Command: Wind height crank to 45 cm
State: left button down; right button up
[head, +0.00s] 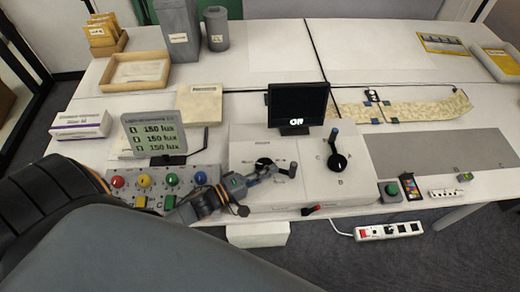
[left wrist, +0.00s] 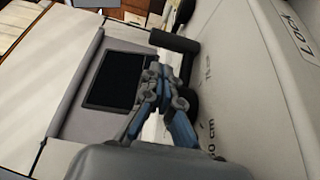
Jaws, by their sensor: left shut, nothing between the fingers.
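The height crank (head: 291,169) is a dark crank on the left part of the white console (head: 300,200), partly hidden behind my gripper in the head view. In the left wrist view its dark cylindrical grip (left wrist: 174,41) lies just beyond my fingertips. Centimetre marks (left wrist: 215,150) are printed on the white face there, partly covered. My left gripper (head: 268,171) is at the crank. Its fingers (left wrist: 155,74) are closed together with nothing between them. Whether they touch the crank I cannot tell. My right gripper is out of view.
A black dial with a blue-tipped lever (head: 337,161) sits right of the crank. A small monitor (head: 297,105) stands behind. A button panel (head: 150,185) and light readout (head: 147,133) are left. The grey mat (head: 440,160) is clear.

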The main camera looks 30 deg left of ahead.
aim_at(283, 172)
pick_arm(q)
jog(key=x, duration=0.5)
jog(key=shift+w+d+p, duration=0.15)
jog(key=shift+p, duration=0.2)
jog(key=shift+r, duration=0.1)
jog(key=shift+s+m+g+h+p, duration=0.3)
jog(key=shift+m+g+h, duration=0.25)
jog(key=shift+h, duration=0.25)
jog(key=shift+s+m+g+h, duration=0.15)
jog(key=shift+m+g+h, duration=0.1)
jog(key=shift+m+h, duration=0.15)
jog(key=shift+s+d, duration=0.1)
jog(key=shift+s, duration=0.15)
